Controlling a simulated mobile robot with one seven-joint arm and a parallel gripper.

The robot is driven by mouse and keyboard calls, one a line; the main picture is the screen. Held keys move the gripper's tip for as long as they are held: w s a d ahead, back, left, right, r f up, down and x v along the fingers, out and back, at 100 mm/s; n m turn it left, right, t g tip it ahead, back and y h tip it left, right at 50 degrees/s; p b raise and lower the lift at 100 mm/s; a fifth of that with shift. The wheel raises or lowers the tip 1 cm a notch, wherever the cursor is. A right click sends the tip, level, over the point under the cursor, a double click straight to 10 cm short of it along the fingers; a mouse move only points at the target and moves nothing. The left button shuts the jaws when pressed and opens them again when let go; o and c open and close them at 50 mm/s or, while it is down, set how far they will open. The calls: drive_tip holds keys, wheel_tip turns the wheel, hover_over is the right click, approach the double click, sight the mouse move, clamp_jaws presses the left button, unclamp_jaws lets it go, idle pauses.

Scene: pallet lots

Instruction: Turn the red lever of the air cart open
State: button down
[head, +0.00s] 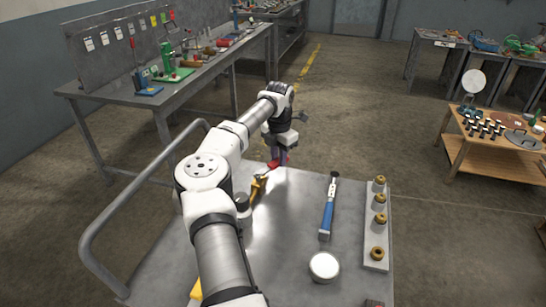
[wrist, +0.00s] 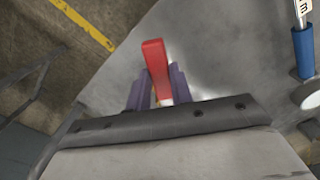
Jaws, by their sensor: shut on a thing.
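The red lever (head: 283,158) is at the far edge of the grey cart top (head: 290,230), mostly hidden by my gripper in the head view. In the wrist view the red lever (wrist: 154,58) stands between the two purple fingers, its flat end sticking out past them. My gripper (head: 276,160) points down and is shut on the lever; its fingers also show in the wrist view (wrist: 158,90). A yellow piece (head: 259,187) lies near the lever, partly hidden by my arm. The valve under the lever is hidden.
A blue-handled tool (head: 328,210), a white round disc (head: 324,266) and a rack (head: 374,250) of brass fittings are on the cart top. A curved rail (head: 110,220) runs along its left side.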

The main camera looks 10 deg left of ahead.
drive_tip(key=a+n, duration=0.1)
drive_tip(key=w+a+n+p, duration=0.1)
drive_tip(key=n, duration=0.1)
drive_tip(key=shift+a+r+n, duration=0.15)
drive_tip(key=shift+a+n, duration=0.05)
drive_tip(key=shift+n, duration=0.1)
drive_tip(key=shift+w+a+n+p, duration=0.15)
drive_tip(key=shift+a+n+p, duration=0.7)
drive_tip(key=shift+n, duration=0.45)
drive_tip(key=shift+a, duration=0.15)
drive_tip(key=c, duration=1.3)
unclamp_jaws()
drive_tip(key=shift+o, duration=0.3)
wheel_tip(320, 180, up, 14)
drive_tip(key=b, duration=0.2)
drive_tip(key=shift+f+b, duration=0.2)
drive_tip(key=shift+b, duration=0.1)
